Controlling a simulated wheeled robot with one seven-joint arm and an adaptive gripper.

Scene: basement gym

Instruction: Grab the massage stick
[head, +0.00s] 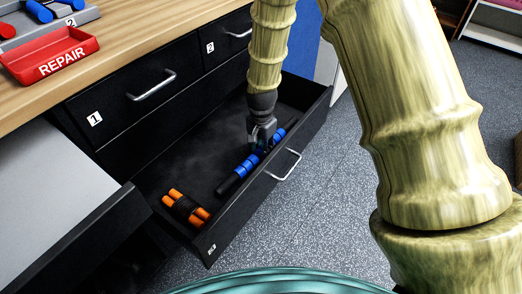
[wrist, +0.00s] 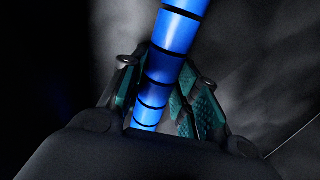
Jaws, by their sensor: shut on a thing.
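The massage stick (head: 244,167) is a rod with blue segments and black handles. It lies slantwise in the open black drawer (head: 160,168), close to the drawer's front wall. My gripper (head: 262,145) reaches down into the drawer and is shut on the stick's blue middle. In the wrist view the blue segments (wrist: 172,33) run between the two teal-padded fingers of my gripper (wrist: 165,66), one finger on each side. The fingers hide part of the stick. I cannot tell whether the stick is lifted off the drawer floor.
An orange and black item (head: 174,194) lies at the drawer's left end. Shut drawers 1 (head: 130,100) and 2 (head: 232,40) are above. A red REPAIR tray (head: 48,57) sits on the wooden top. Another open drawer (head: 95,235) is at left. Speckled floor (head: 320,200) is clear in front.

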